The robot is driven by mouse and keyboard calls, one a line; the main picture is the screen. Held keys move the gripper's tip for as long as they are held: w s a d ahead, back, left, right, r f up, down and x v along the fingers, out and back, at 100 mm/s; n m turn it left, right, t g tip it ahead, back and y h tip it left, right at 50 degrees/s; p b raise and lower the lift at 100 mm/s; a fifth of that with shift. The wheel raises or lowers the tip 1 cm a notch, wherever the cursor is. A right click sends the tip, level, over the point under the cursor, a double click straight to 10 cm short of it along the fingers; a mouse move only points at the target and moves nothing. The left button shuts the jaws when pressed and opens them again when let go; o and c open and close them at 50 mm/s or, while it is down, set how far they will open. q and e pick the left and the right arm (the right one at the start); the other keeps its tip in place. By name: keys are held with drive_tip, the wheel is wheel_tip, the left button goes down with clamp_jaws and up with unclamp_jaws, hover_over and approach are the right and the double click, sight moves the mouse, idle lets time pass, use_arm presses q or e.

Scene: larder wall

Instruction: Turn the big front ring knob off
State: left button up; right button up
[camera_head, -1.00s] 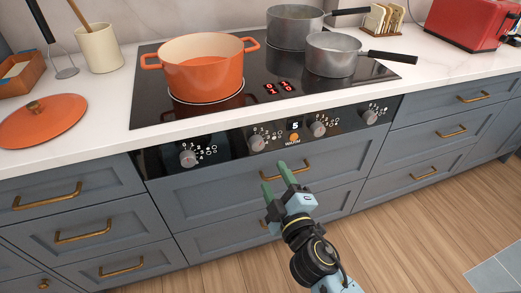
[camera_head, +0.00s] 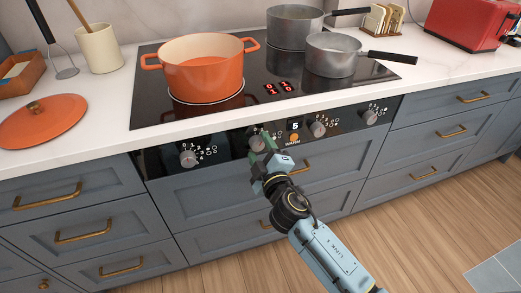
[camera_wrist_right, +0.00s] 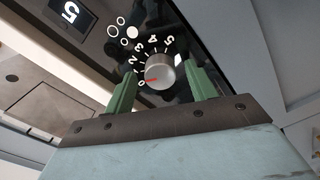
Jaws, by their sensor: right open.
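A silver knob (camera_head: 257,142), second from the left on the black oven panel, stands behind my right gripper (camera_head: 258,146) in the head view and is partly hidden. In the right wrist view the same knob (camera_wrist_right: 160,72) sits between the two green fingers of my right gripper (camera_wrist_right: 162,90). The gripper is open, one finger on each side; I cannot tell whether either touches it. The knob's red mark points to the lower left, toward the 0 of its printed scale. Ring symbols beside the scale include one filled circle. My left gripper is out of view.
Other knobs are at the far left (camera_head: 188,157), right of the display (camera_head: 318,128) and far right (camera_head: 369,117). An orange pot (camera_head: 203,80) and two grey pans stand on the black hob (camera_head: 150,108). Brass-handled drawers lie below the panel.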

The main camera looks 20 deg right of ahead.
drive_tip(key=c, duration=1)
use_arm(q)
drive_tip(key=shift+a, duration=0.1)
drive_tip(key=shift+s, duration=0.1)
use_arm(e)
drive_tip(key=shift+n, duration=0.5)
drive_tip(key=n, duration=0.2)
drive_tip(key=shift+n+p, duration=0.3)
drive_tip(key=shift+p, duration=0.1)
drive_tip(key=shift+n, duration=1)
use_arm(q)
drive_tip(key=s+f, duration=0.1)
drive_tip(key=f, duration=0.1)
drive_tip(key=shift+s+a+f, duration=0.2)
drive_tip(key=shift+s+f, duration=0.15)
use_arm(e)
drive_tip(key=shift+n, duration=0.3)
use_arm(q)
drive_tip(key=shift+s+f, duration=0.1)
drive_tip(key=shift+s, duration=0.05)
